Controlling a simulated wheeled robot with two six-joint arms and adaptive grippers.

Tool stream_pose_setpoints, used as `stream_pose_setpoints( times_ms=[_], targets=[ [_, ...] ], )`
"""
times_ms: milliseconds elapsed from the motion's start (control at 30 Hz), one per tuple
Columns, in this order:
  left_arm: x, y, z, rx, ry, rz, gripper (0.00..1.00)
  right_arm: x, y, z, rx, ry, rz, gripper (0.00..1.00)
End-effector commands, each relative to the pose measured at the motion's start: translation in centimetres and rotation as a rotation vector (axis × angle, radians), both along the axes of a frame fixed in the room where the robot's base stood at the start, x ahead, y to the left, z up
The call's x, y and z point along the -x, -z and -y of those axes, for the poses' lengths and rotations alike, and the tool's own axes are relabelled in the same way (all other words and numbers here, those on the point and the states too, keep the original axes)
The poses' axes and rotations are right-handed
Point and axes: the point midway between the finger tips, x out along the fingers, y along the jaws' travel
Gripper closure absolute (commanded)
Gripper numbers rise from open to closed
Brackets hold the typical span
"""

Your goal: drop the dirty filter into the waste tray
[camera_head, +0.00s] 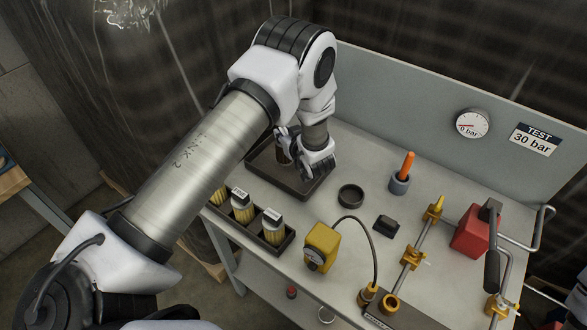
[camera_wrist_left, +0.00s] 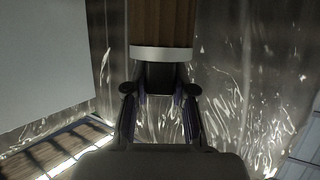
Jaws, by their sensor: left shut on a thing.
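My left gripper (camera_head: 294,152) is over the dark, shallow waste tray (camera_head: 283,181) at the back left of the bench. It is shut on the dirty filter, a brown pleated cylinder with a pale end band, which fills the top of the left wrist view (camera_wrist_left: 165,22). In the head view only a dark piece of the filter (camera_head: 283,150) shows between the fingers, over the tray. The fingers hide its lower end, so I cannot tell whether it touches the tray floor. My right gripper is out of view.
A rack (camera_head: 270,245) of clean yellow filters stands at the front left edge.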

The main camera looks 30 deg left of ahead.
Motion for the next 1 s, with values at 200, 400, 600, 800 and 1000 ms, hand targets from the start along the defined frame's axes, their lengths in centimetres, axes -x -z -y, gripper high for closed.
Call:
stream_pose_setpoints(
  times_ms=[200, 400, 600, 800, 1000],
  targets=[
    [0.0, -0.1, 0.0, -0.001, 0.0, 0.002, 1.0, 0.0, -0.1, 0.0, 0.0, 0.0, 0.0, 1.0],
    [0.0, -0.1, 0.0, 0.0, 0.0, 0.001, 0.46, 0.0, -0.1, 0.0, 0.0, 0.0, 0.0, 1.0],
    [0.0, 0.0, 0.1, -0.001, 0.0, -0.001, 0.46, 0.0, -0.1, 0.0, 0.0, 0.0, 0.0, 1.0],
    [1.2, -1.0, 2.0, -0.002, 0.005, -0.001, 0.46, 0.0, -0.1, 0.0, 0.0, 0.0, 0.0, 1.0],
    [3.8, -3.1, 6.1, -0.004, 0.007, 0.0, 0.46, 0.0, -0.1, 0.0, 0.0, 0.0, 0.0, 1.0]
  ],
)
